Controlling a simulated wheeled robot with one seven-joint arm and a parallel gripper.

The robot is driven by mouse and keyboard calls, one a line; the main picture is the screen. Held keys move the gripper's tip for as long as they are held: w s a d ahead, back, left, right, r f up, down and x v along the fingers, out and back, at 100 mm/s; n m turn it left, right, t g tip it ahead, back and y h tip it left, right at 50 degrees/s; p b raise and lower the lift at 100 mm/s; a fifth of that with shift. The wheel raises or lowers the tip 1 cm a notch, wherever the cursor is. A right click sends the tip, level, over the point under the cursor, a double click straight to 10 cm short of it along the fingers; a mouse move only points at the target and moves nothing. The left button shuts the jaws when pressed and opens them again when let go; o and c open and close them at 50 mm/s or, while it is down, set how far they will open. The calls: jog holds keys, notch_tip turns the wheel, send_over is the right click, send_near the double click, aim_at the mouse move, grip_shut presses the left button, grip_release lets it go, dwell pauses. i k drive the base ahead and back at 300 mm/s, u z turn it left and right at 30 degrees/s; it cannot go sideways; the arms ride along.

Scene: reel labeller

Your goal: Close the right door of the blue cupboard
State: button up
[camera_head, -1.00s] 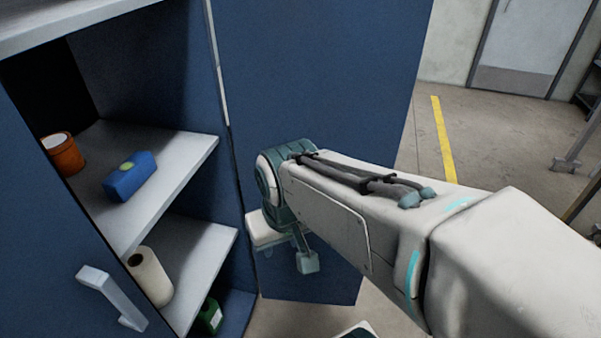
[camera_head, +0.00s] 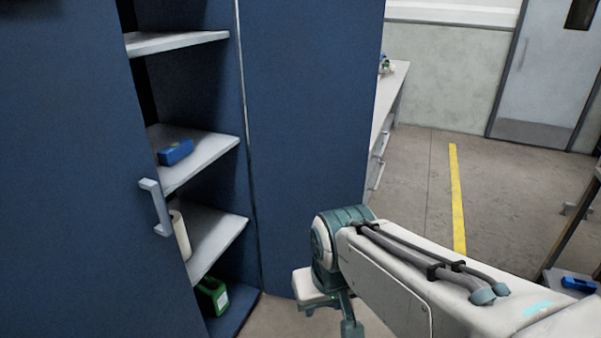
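The blue cupboard's right door (camera_head: 310,120) stands open, swung out to the right of the shelves, with its inner face showing. Its handle is not in view. The left door (camera_head: 70,190), with a grey handle (camera_head: 155,207), covers the left part of the cupboard. My gripper (camera_head: 332,308) is low in the picture, below my teal wrist, near the open door's lower edge. It is partly hidden and cut by the picture's bottom, so its opening does not show. I cannot tell whether it touches the door.
The cupboard's shelves (camera_head: 205,235) hold a blue box (camera_head: 176,152), a pale roll (camera_head: 180,236) and a green container (camera_head: 212,295). A counter with drawers (camera_head: 385,125) stands behind the open door. Floor with a yellow line (camera_head: 457,200) is clear to the right.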

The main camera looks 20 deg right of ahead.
aim_at(311, 68)
jog(key=z, duration=1.4)
jog(key=i, duration=3.85)
jog(key=u, duration=4.1)
